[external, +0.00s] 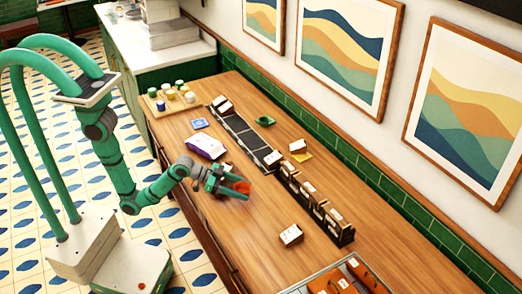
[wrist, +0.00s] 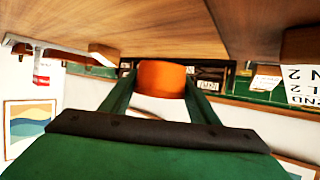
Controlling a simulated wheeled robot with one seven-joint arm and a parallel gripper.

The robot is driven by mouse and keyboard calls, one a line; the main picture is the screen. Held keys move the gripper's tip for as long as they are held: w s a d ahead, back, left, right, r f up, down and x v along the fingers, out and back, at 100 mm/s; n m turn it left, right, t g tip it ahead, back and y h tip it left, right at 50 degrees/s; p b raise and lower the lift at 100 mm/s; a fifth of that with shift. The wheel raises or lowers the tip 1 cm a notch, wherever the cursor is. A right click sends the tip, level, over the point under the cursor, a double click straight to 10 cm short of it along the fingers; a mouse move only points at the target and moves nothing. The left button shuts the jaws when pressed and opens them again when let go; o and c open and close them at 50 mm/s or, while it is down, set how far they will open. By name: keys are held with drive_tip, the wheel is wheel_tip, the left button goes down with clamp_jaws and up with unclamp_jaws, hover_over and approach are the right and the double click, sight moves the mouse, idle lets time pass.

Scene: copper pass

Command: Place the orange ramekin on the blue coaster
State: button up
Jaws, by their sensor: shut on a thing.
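The orange ramekin (external: 240,187) is held between the fingers of my gripper (external: 226,183), over the near-middle part of the wooden table. In the wrist view the orange ramekin (wrist: 162,80) sits between the two green fingers of my gripper (wrist: 162,92), which are shut on it. The blue coaster (external: 199,123) lies flat on the table, farther back and to the left of my gripper. It shows a pale mark on top and nothing standing on it. I cannot make out the coaster in the wrist view.
A purple-and-white packet (external: 207,147) lies between my gripper and the blue coaster. A green dish (external: 264,121), a yellow coaster (external: 303,157) and a tray of small cups (external: 150,104) stand around.

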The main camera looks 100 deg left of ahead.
drive_tip(key=s+a+n+y, duration=0.1)
drive_tip(key=a, duration=0.5)
drive_tip(key=s+a+y, duration=0.1)
drive_tip(key=a, duration=0.5)
drive_tip(key=s+a+n+y, duration=0.1)
drive_tip(key=s+a, duration=0.1)
drive_tip(key=a, duration=0.5)
drive_tip(key=shift+s+r+n+g, duration=0.1)
drive_tip(key=shift+r+n+g, duration=0.2)
drive_tip(key=shift+n+g+y, duration=0.5)
drive_tip(key=shift+n+y, duration=0.4)
drive_tip(key=s+a, duration=0.3)
drive_tip(key=a, duration=0.1)
drive_tip(key=s+a, duration=0.2)
drive_tip(key=a, duration=0.3)
drive_tip(key=s+a, duration=0.3)
drive_tip(key=a, duration=0.2)
drive_tip(key=shift+s+r, duration=0.3)
drive_tip(key=shift+s, duration=0.05)
drive_tip(key=s+a+r+n+g+y, duration=0.1)
drive_tip(key=s+a+n+y, duration=0.1)
drive_tip(key=s+a, duration=1)
drive_tip(key=r+n+g+y, duration=0.1)
hover_over(200, 123)
drive_tip(key=shift+s+a+f, duration=0.1)
drive_tip(key=shift+f, duration=1.8)
drive_tip(key=shift+s+a+f, duration=0.1)
drive_tip(key=shift+f, duration=1.75)
drive_tip(key=shift+f, duration=0.1)
drive_tip(key=o, duration=1.1)
